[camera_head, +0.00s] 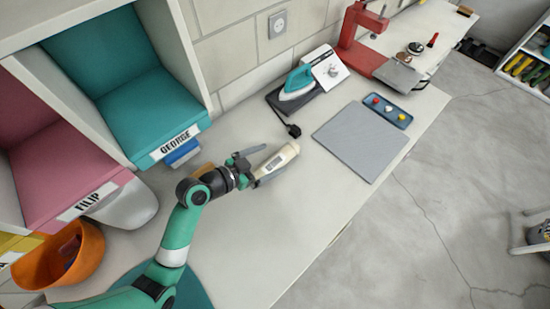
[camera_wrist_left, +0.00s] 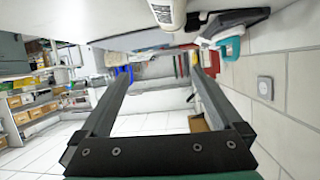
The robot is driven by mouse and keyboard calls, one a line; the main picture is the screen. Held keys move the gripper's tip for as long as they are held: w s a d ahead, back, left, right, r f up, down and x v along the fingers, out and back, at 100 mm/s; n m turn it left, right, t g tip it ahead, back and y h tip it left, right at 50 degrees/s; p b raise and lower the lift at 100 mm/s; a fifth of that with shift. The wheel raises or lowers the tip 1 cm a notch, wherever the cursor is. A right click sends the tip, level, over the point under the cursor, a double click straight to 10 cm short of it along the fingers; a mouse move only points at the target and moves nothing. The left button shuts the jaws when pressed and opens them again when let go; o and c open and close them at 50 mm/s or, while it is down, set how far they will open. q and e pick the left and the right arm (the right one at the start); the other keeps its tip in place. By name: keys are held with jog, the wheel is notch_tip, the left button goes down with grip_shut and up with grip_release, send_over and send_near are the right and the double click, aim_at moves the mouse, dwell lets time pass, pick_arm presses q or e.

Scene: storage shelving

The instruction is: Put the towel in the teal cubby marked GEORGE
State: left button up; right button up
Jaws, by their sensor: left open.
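The teal cubby (camera_head: 152,115) marked GEORGE is at upper left in the head view. Its visible interior is empty. The GEORGE label (camera_head: 175,144) is on its front edge. I cannot identify a towel with certainty; a small blue item (camera_head: 182,152) is partly visible below that label. My left gripper (camera_head: 262,166) is over the white counter, to the right of the cubby. It is open, and its fingers (camera_wrist_left: 160,72) show nothing between them in the wrist view. A cream bottle-like object (camera_head: 279,157) is close beside the fingers; contact is unclear. My right gripper is not in view.
A pink cubby (camera_head: 62,165) marked FILIP and an orange bowl (camera_head: 85,262) are at left. A teal iron (camera_head: 298,82), a grey mat (camera_head: 362,140) and a tray with coloured knobs (camera_head: 388,110) are on the counter. The front counter (camera_head: 265,230) is clear.

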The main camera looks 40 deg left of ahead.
pick_arm(q)
jog(key=n+g+y, duration=0.1)
jog(key=n, duration=0.1)
send_near(275, 161)
jog(key=shift+s+a+f, duration=0.1)
jog(key=shift+s+f, duration=0.3)
jog(key=shift+f, duration=0.3)
jog(key=shift+a, duration=0.2)
jog(key=b+x, duration=0.1)
jog(key=x, duration=1.1)
jog(key=shift+a+r, duration=0.1)
jog(key=shift+r, duration=0.05)
jog(key=shift+c, duration=0.2)
